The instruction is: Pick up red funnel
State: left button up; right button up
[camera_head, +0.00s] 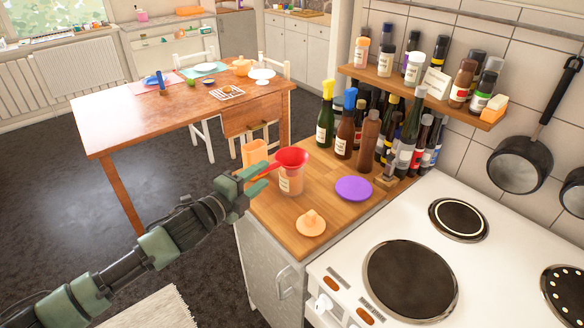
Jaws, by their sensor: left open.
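The red funnel (291,157) sits in the top of a clear jar (290,182) with a pale label, on the wooden counter. Its handle points left. My left gripper (261,178) is open, just left of the funnel and jar, with its fingertips close to the handle. I cannot tell whether a finger touches the handle. My right gripper is not in view.
An orange container (254,152) stands just behind my gripper. A peach lid (311,223) and a purple disc (353,188) lie on the wooden counter (275,212). Several bottles crowd the back. The white cooker (345,262) is at right.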

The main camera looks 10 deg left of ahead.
aim_at(277, 162)
pick_arm(q)
jog(key=x, duration=0.2)
jog(key=r+p+x, duration=0.1)
jog(key=shift+w+d+f, duration=0.1)
jog(key=shift+w, duration=0.3)
jog(key=shift+w+d+f+p, duration=0.2)
jog(key=shift+w+p, duration=0.1)
jog(key=shift+w, duration=0.15)
grip_shut()
jog(key=shift+a, duration=0.1)
